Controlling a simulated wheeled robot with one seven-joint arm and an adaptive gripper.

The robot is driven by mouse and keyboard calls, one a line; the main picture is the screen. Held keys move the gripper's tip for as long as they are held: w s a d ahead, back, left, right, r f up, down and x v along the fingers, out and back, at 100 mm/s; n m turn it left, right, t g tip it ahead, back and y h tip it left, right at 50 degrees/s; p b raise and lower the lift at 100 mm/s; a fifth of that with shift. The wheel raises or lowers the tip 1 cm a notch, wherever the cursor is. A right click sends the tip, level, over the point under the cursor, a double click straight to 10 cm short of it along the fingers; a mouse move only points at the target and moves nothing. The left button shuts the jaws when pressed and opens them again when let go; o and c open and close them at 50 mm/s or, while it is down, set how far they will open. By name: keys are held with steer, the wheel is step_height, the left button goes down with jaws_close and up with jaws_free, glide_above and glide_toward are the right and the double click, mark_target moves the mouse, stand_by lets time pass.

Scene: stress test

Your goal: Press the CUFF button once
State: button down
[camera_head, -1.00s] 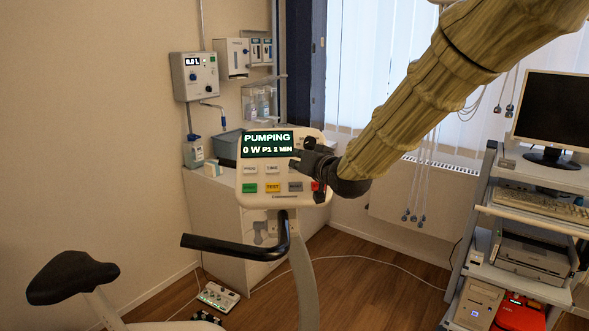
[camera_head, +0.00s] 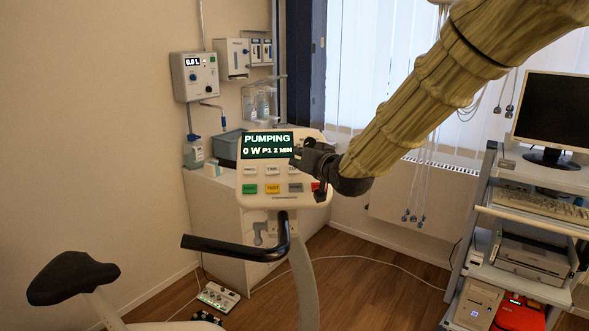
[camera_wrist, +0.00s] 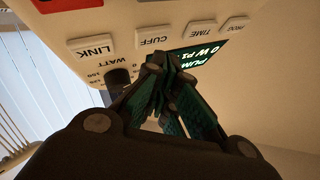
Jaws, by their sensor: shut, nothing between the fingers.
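The cream console (camera_head: 312,139) of an exercise bike has a green-lit screen (camera_head: 267,145) reading "PUMPING", "0 W P1 2 MIN". The CUFF button (camera_wrist: 155,38) is a pale key between LINK and TIME in the wrist view. In the head view it is largely hidden by my gripper (camera_head: 298,158). In the wrist view my gripper (camera_wrist: 165,65) is shut and empty, its fingertips close to the CUFF key, over the screen's edge. I cannot tell whether they touch the panel.
A TIME key (camera_wrist: 200,32) and a LINK key (camera_wrist: 93,48) flank CUFF. A dark knob (camera_wrist: 118,80) stands near my fingers. Below are green (camera_head: 250,189), yellow (camera_head: 273,188) and grey keys. A black handlebar (camera_head: 240,249) juts out below the console.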

steer(key=shift+s+d+r+p, duration=0.1)
steer(key=shift+s+r+p, duration=0.3)
steer(key=shift+s+r, duration=0.5)
steer(key=shift+s+r+p, duration=0.4)
steer(key=shift+s+r, duration=0.25)
steer(key=shift+r, duration=0.4)
steer(key=s+r+p, duration=0.2)
steer(key=s+r, duration=0.2)
steer(key=r, duration=0.1)
steer(key=shift+s+d+r, duration=0.15)
steer(key=shift+r, duration=0.1)
